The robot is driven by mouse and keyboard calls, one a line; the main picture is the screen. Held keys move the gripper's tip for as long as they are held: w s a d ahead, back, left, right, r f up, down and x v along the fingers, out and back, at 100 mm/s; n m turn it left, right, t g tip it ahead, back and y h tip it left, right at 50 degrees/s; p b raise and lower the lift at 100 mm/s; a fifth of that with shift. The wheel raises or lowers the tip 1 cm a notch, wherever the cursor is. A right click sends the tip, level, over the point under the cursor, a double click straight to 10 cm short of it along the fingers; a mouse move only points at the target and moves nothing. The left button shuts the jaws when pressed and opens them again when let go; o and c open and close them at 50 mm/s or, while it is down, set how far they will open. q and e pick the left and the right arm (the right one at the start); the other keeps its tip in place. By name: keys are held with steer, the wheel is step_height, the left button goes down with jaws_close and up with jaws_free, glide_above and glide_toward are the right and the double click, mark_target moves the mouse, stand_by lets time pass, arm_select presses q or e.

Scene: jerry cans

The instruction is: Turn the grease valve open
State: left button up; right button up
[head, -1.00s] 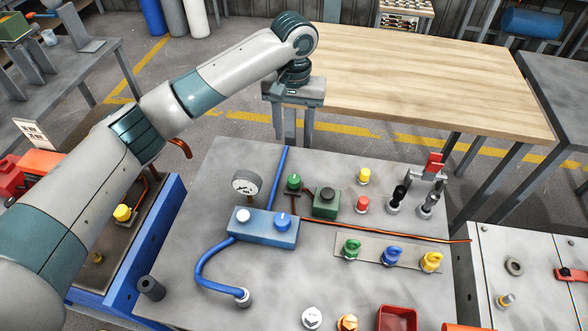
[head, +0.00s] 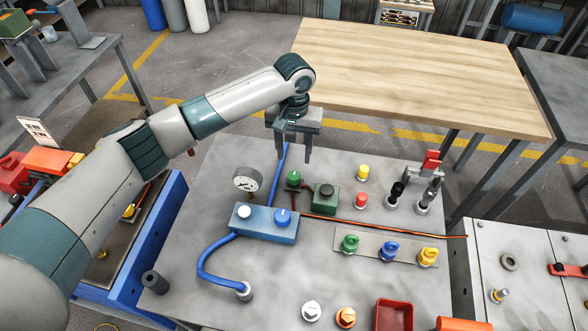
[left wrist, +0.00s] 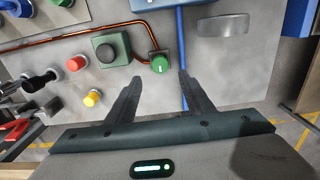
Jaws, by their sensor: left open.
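No label shows which part is the grease valve. A round green knob (head: 294,178) with a pale mark stands on a small dark base at the back of the grey panel. It also shows in the left wrist view (left wrist: 159,64). My left gripper (head: 293,153) is open and empty, fingers pointing down, above and just behind this knob. In the left wrist view the knob appears between and just beyond the fingertips, with no visible contact. Green (head: 350,244), blue (head: 389,250) and yellow (head: 428,257) valve handles stand in a row on a plate. My right gripper is not in view.
A gauge (head: 247,180) and a blue box (head: 264,224) with a blue knob stand left of the green knob; a green box with a black button (head: 325,198) stands right. A blue hose (head: 207,263) and an orange cable (head: 400,230) cross the panel (head: 280,285).

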mark_target(294, 175)
arm_select(q)
step_height(294, 175, down, 9)
steer(key=shift+f+p, duration=0.1)
steer(key=shift+p, duration=0.65)
steer(key=shift+c, duration=0.6)
steer(key=c, duration=0.9)
